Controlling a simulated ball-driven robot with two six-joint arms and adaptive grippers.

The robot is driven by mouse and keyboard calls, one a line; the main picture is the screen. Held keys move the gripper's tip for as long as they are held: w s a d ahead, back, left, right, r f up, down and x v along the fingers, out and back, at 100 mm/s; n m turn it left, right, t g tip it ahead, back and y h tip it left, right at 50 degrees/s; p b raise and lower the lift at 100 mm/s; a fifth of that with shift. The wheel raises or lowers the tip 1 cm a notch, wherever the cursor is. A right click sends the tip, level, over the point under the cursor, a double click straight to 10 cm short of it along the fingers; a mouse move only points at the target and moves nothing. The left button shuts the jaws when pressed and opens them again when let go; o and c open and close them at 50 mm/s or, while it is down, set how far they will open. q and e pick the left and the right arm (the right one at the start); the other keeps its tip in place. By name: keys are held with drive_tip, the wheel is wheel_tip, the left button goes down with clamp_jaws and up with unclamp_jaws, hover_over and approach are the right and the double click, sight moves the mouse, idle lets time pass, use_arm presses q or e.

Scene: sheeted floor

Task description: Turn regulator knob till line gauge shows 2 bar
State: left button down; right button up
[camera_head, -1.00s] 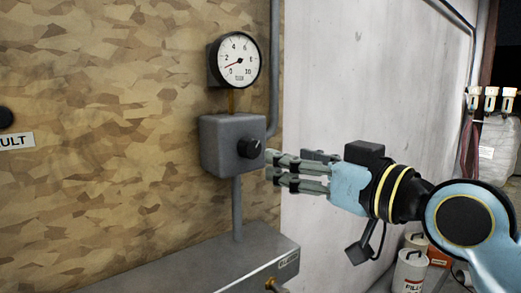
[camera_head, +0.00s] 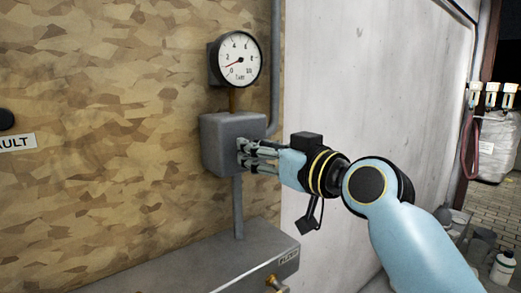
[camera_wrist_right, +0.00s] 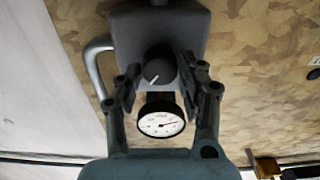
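The regulator is a grey box (camera_head: 220,140) on the wood-patterned wall, with a dark round knob (camera_wrist_right: 158,68) on its front. The round white line gauge (camera_head: 240,58) sits above it on a short stem. Its red needle points lower left, between 0 and 2. The gauge also shows in the wrist view (camera_wrist_right: 161,124). My right gripper (camera_head: 243,151) is at the box front and hides the knob in the head view. In the wrist view its fingers (camera_wrist_right: 160,70) stand apart on either side of the knob, with visible gaps; contact is not evident. My left gripper is not in view.
A grey metal cabinet (camera_head: 225,262) with a brass fitting (camera_head: 275,284) juts out below the regulator. A grey pipe (camera_head: 274,70) runs up beside the gauge. A white wall (camera_head: 350,90) is to the right. Bottles (camera_head: 502,266) stand on the floor at lower right.

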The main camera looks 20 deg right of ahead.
drive_tip(key=c, duration=0.6)
drive_tip(key=shift+c, duration=0.2)
drive_tip(key=shift+m+p, duration=2.65)
drive_tip(key=shift+m, duration=1.65)
drive_tip(key=o, duration=1.1)
drive_tip(key=shift+o, duration=0.2)
